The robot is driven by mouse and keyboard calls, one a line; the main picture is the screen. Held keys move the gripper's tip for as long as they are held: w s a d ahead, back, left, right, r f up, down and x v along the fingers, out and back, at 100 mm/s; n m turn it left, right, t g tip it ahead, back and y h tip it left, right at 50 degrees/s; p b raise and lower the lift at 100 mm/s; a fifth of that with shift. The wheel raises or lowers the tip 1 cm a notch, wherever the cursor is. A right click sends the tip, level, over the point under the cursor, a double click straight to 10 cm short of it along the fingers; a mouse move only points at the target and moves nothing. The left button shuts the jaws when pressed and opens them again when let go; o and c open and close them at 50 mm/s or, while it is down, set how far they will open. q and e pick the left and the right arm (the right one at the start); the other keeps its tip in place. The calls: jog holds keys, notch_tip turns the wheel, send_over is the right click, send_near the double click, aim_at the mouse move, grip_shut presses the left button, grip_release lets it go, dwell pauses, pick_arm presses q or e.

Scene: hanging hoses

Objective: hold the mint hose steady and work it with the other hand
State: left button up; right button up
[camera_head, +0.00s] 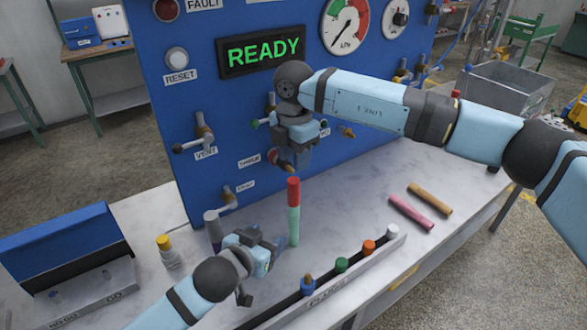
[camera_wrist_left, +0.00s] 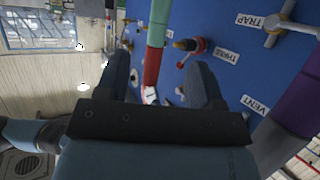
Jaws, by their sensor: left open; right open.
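The mint hose (camera_head: 293,225) stands upright over the bench with a red end section (camera_head: 293,190) on top. My left gripper (camera_head: 274,245) is low beside its mint part, open. In the left wrist view the hose's mint part (camera_wrist_left: 158,25) and red part (camera_wrist_left: 151,68) appear beyond and between my left gripper's spread fingers (camera_wrist_left: 160,85); I cannot tell whether they touch it. My right gripper (camera_head: 287,160) is open above the red end, pointing down, apart from it in the picture.
A blue panel (camera_head: 190,100) with valves stands behind. A grey-purple post (camera_head: 213,230) and yellow-capped bottle (camera_head: 167,252) are left of the hose. A plug rack (camera_head: 325,280) lies in front. Pink (camera_head: 411,213) and tan (camera_head: 430,199) rods lie right; the bench between is clear.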

aim_at(291, 219)
pick_arm(q)
jog(key=x, duration=1.3)
jog(key=shift+w+d+f, duration=0.15)
jog(key=shift+w+d, duration=0.05)
jog(key=shift+w, duration=0.05)
jog(key=shift+c, duration=0.3)
